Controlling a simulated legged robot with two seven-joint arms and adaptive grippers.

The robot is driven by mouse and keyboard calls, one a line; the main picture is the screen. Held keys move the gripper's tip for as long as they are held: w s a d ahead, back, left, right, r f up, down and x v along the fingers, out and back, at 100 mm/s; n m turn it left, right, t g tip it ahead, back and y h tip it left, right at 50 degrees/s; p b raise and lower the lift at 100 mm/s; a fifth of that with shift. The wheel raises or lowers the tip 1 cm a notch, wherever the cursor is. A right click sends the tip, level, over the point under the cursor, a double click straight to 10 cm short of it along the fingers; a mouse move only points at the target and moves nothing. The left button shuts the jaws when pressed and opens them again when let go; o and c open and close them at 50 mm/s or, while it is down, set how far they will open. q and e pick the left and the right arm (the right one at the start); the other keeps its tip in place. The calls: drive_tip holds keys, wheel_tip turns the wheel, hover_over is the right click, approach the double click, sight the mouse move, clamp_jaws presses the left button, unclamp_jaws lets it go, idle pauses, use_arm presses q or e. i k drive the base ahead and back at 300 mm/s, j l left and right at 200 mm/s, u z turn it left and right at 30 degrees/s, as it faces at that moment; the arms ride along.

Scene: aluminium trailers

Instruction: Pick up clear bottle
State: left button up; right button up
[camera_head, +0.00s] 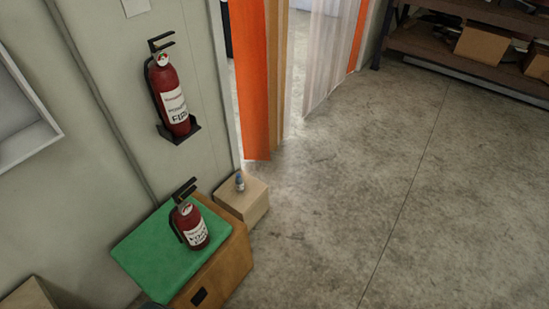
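A small bottle (240,182), looking clear with a bluish label, stands upright on top of a small cardboard box (252,207) by the doorway. It is too small in view to make out its cap or contents. Neither of my grippers shows in the head view, and nothing is seen touching the bottle.
A red fire extinguisher (194,226) stands on a green-topped box (150,256) in front of the bottle's box. Another extinguisher (171,97) hangs on the wall. Orange and clear strip curtains (251,80) hang in the doorway. Shelving (440,48) stands far right. The concrete floor (370,190) is clear.

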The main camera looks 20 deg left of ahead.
sight(239, 181)
drive_tip(key=i+u, duration=0.15)
drive_tip(key=i, duration=0.4)
drive_tip(key=i+l+u, duration=0.15)
drive_tip(key=i, duration=0.4)
drive_tip(key=i+l+u, duration=0.1)
drive_tip(key=i+l, duration=0.15)
drive_tip(key=i, duration=0.3)
